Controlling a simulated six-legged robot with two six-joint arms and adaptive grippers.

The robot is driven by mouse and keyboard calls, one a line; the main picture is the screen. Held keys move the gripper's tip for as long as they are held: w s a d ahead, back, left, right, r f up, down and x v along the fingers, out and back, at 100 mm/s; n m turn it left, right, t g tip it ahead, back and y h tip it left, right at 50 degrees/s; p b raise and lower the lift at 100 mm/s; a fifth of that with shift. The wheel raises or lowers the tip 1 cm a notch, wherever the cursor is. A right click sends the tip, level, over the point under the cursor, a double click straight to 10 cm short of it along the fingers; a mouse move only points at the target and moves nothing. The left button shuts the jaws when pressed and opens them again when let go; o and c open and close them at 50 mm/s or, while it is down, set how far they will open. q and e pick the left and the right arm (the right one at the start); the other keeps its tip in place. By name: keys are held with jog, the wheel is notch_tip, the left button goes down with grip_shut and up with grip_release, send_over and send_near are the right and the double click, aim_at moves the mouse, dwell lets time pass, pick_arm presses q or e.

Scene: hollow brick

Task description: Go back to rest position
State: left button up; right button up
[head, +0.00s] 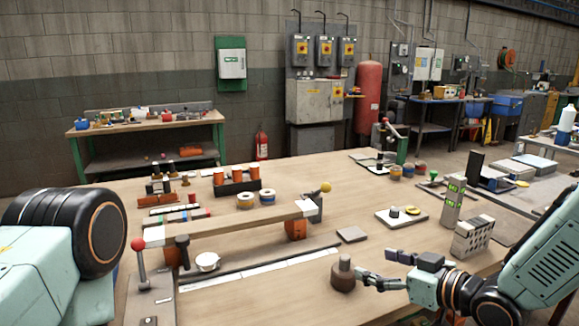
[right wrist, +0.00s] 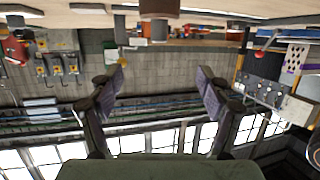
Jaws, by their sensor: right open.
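The hollow brick (head: 472,238), a pale grey block with rows of holes, stands on the right of the wooden table, in front of a grey post with green labels (head: 453,202). A pale block with holes, seemingly the same brick, shows upside down at the right of the right wrist view (right wrist: 297,56). My right gripper (head: 374,267) is open and empty, left of the brick and apart from it. Its spread fingers show in the right wrist view (right wrist: 160,78) with nothing between them. Of my left arm only a link shows; its gripper is out of view.
A brown weight with a knob (head: 343,276) stands just left of my right fingertips. A long wooden bar (head: 225,222) on supports and a red-knobbed lever (head: 139,262) occupy the table's left. A grey plate with small parts (head: 402,218) lies behind my gripper. The front middle is clear.

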jog(key=s+n+g+y+p, duration=0.3)
jog(key=s+p, duration=0.1)
jog(key=s, duration=0.9)
jog(key=shift+d, duration=0.3)
jog(key=shift+r, duration=0.1)
